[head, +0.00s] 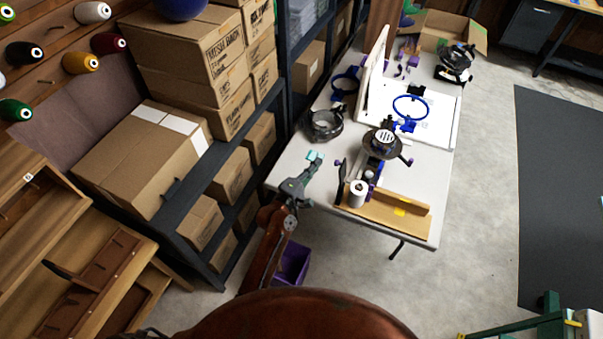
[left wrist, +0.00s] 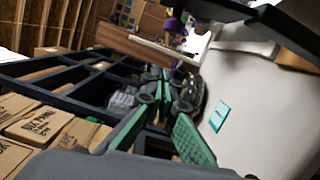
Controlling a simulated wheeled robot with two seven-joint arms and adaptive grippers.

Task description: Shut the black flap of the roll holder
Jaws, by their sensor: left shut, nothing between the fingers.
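The roll holder sits at the near end of the white table, with a white roll (head: 357,194) standing by a wooden board. A thin black upright piece (head: 341,182) stands just left of the roll and looks like the flap, raised. My left gripper (head: 312,168) is over the table's left edge, to the left of the flap and apart from it. It is shut and empty. Its green-padded fingers show in the left wrist view (left wrist: 162,100). A dark panel (left wrist: 285,25) crosses that view's upper right; I cannot tell if it is the flap. My right gripper is out of view.
A teal card (left wrist: 219,117) lies on the table near my left gripper. A black round device (head: 382,142) stands behind the roll and a dark ring-shaped item (head: 325,124) lies further left. A shelf with cardboard boxes (head: 235,175) stands close on the left.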

